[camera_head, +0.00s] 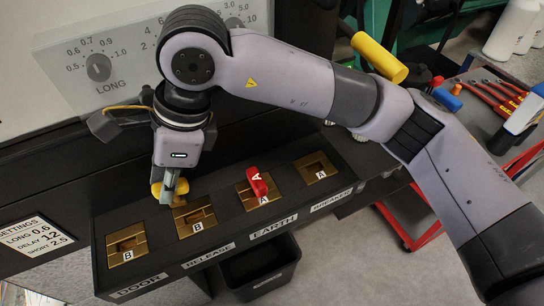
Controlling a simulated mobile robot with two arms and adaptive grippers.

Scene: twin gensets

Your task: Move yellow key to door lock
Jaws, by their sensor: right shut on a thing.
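The shelf panel (150,215) carries a row of brass locks. The door lock (127,244), marked B, is at the near left end and looks empty. The release lock (196,216), also marked B, is to its right. My right gripper (169,186) points down just behind and left of the release lock. It is shut on the yellow key (157,191), which is partly hidden by the fingers. The yellow key looks close to the release lock's edge; I cannot tell whether it touches. My left gripper is out of view.
A red key (261,184) marked A stands in the earth lock (250,199). The breaker lock (316,168) is at the right end. A dark bin (262,270) is below the shelf. A yellow cylinder (379,57) and tools are at upper right.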

